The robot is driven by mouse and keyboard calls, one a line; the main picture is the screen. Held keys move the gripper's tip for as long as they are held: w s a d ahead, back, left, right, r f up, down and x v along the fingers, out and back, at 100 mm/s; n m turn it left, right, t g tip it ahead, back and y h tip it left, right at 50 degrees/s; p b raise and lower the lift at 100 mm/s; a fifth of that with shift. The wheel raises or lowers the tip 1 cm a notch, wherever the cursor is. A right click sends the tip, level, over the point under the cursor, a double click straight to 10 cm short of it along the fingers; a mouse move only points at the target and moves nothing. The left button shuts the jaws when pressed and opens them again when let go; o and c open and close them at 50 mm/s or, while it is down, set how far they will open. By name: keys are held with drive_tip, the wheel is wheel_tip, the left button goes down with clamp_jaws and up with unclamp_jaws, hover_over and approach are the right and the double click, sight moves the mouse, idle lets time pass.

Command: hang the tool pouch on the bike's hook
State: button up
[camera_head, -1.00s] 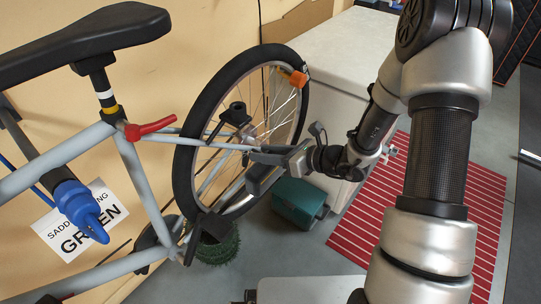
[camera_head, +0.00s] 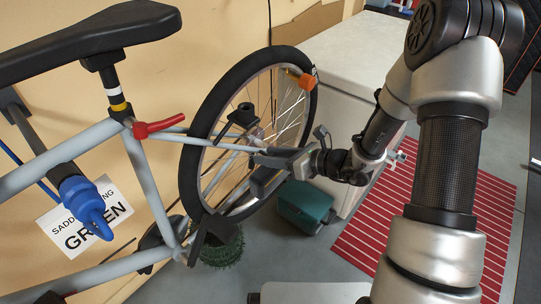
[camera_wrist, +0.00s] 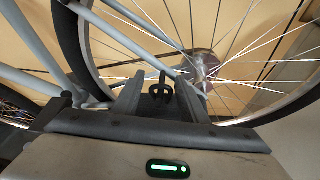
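The bike leans along the left, with its grey frame (camera_head: 148,178) and rear wheel (camera_head: 190,170) in the head view. My gripper (camera_head: 258,172) is beside the wheel, near the hub. In the wrist view my gripper (camera_wrist: 160,98) has its two dark fingers apart. A small black hook-like piece (camera_wrist: 160,88) shows between them, just below a grey frame tube; I cannot tell whether the fingers touch it. A black bracket-like part (camera_head: 242,115) sits on the upper stay. I cannot make out a tool pouch for certain in either view.
A blue clamp-like part (camera_head: 86,205) hangs at left before a sign (camera_head: 70,232) reading GREEN. The black saddle (camera_head: 90,38) and red lever (camera_head: 160,126) are above. A teal box (camera_head: 305,205) stands on the floor by a white cabinet (camera_head: 350,45). A red striped mat (camera_head: 480,215) lies right.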

drive_tip(key=o, duration=0.3)
